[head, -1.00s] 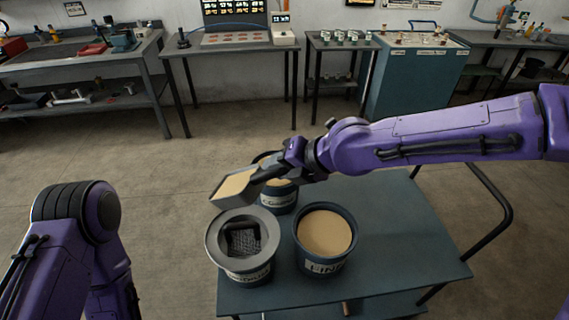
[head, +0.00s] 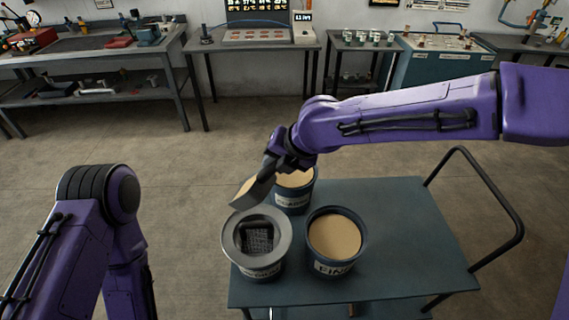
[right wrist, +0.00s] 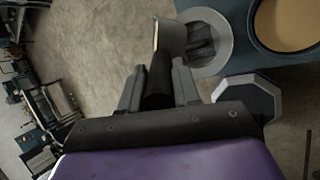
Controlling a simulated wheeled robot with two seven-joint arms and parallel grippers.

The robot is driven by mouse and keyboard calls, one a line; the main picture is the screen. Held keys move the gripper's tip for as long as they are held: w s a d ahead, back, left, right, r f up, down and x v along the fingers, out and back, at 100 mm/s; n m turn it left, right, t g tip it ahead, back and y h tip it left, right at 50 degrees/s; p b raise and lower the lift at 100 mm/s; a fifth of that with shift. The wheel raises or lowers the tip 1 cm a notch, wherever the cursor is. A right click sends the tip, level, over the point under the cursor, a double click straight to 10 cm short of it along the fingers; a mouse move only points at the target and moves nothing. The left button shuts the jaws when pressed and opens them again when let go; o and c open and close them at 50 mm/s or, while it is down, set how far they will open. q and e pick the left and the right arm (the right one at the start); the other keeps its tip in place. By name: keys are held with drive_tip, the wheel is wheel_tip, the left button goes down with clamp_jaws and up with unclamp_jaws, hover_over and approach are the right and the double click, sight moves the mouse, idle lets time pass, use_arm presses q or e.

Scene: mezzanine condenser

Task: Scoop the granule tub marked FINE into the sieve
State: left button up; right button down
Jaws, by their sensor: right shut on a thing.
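My right gripper (head: 273,165) is shut on the dark handle of a scoop (head: 250,192), which carries tan granules and hangs tilted above the left rim of the sieve. The scoop and its handle (right wrist: 157,80) also show in the right wrist view. The sieve (head: 284,235) is a grey round funnel-like rim with dark mesh inside, set on a labelled tub. The tub marked FINE (head: 334,268) stands right of it, full of tan granules. My left arm is at the lower left; its gripper is out of view.
Another labelled tub of tan granules (head: 293,196) stands behind the sieve, partly hidden by my right gripper; its label is hard to read. All stand on a blue-grey cart (head: 410,235) with a black handle rail (head: 512,238). The cart's right side is clear.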

drive_tip(key=shift+w+a+r+g+h, duration=0.15)
drive_tip(key=shift+w+a+r+h, duration=0.15)
drive_tip(key=shift+a, duration=0.35)
drive_tip(key=shift+w+a+r+g+h, duration=0.25)
drive_tip(key=shift+a+h, duration=0.2)
drive_tip(key=shift+a, duration=0.15)
drive_tip(key=shift+w+a+r+g+h, duration=0.1)
drive_tip(key=shift+w+a+r+h, duration=0.2)
drive_tip(key=shift+a, duration=0.35)
drive_tip(key=shift+s+f, duration=0.1)
idle(0.4)
